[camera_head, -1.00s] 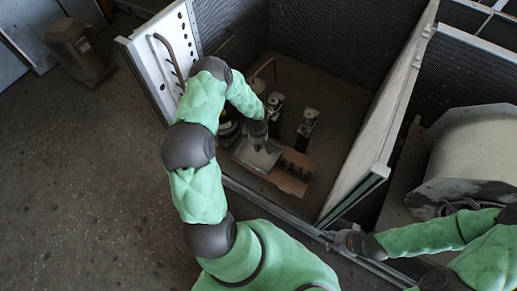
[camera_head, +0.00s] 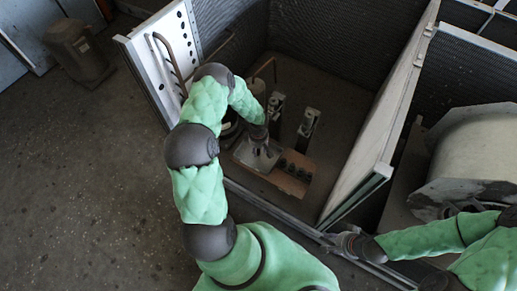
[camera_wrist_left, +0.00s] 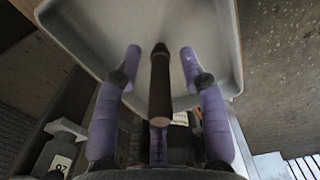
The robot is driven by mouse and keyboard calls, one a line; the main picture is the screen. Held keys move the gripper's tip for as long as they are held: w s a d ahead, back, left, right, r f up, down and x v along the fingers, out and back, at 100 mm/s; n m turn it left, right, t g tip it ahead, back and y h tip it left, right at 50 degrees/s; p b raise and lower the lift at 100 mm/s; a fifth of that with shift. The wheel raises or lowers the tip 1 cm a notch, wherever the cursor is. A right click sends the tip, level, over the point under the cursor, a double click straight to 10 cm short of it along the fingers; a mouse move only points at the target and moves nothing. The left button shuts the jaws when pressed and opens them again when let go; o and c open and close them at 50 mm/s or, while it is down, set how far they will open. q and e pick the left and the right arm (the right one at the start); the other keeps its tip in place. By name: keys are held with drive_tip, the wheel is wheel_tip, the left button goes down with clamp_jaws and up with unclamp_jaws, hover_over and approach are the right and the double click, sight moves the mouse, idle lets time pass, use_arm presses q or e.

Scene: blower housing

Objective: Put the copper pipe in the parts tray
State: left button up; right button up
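The copper pipe shows in the left wrist view as a short dark brown rod (camera_wrist_left: 160,85) with a pinkish near end. It is over or in the pale parts tray (camera_wrist_left: 85,35); I cannot tell whether it touches the tray floor. My left gripper (camera_wrist_left: 160,50) has its purple fingers spread on both sides of the pipe, with visible gaps. In the head view my left gripper (camera_head: 261,150) is low over the tray (camera_head: 245,158), and the pipe cannot be made out there. My right gripper (camera_head: 345,242) is by the housing's front rail, away from the tray; its fingers are unclear.
A brown block with several dark holes (camera_head: 297,170) stands right of the tray. Upright metal parts (camera_head: 308,125) stand behind it. A white perforated panel (camera_head: 160,65) bounds the left, a divider wall (camera_head: 375,120) the right. Bare floor (camera_head: 330,90) lies behind.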

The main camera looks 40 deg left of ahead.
use_arm(q)
drive_tip(key=shift+r, duration=0.1)
drive_tip(key=shift+r+p, duration=0.25)
drive_tip(key=shift+p, duration=0.1)
wheel_tip(320, 180, up, 12)
drive_tip(key=p, duration=0.4)
drive_tip(key=shift+f, duration=0.2)
drive_tip(key=s+d+f+m+h, duration=0.25)
drive_tip(key=d+m, duration=0.25)
drive_tip(key=d, duration=0.5)
drive_tip(key=s+d+f+m+h, duration=0.1)
drive_tip(key=s+d+m, duration=0.3)
drive_tip(key=d, duration=0.5)
drive_tip(key=s+d+m, duration=0.7)
drive_tip(key=s+d, duration=0.1)
drive_tip(key=s, duration=0.1)
drive_tip(key=shift+s+r+m, duration=0.25)
drive_tip(key=shift+r+m, duration=0.15)
drive_tip(key=shift+h, duration=0.25)
